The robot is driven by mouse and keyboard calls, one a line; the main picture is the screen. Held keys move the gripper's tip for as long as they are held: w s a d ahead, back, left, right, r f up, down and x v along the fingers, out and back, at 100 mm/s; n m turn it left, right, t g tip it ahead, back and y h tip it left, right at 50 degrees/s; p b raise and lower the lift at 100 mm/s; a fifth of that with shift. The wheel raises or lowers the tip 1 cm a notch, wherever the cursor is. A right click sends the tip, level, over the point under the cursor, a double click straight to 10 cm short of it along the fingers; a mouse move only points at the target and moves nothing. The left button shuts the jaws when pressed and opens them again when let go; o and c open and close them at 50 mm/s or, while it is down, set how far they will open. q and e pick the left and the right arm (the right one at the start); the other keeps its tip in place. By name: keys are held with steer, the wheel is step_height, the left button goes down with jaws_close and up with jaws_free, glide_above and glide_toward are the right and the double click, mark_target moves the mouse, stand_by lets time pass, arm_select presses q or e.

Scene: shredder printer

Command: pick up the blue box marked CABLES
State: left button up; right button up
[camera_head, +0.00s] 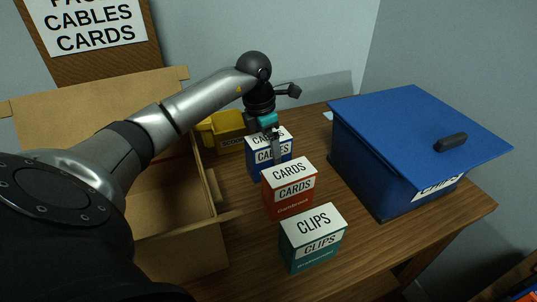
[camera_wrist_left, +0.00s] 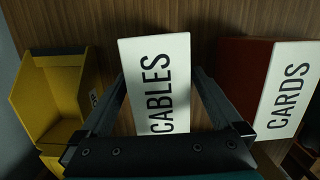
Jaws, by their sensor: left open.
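The blue box marked CABLES (camera_head: 255,163) stands on the wooden table behind the red CARDS box, with a white top and label. My left gripper (camera_head: 272,140) is directly above it, pointing down, and hides part of its top. In the left wrist view the white CABLES face (camera_wrist_left: 158,60) lies between the two open fingers, one along each side. I cannot tell whether the fingers touch the box. My right gripper is not in view.
The red CARDS box (camera_head: 290,192) and teal CLIPS box (camera_head: 312,240) stand in front of the CABLES box. A yellow bin (camera_head: 226,130) is close behind left. An open cardboard box (camera_head: 180,252) is left; a large blue lidded box (camera_head: 375,165) is right.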

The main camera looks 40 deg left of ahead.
arm_select(q)
steer(key=shift+c, duration=0.2)
steer(key=c, duration=1.5)
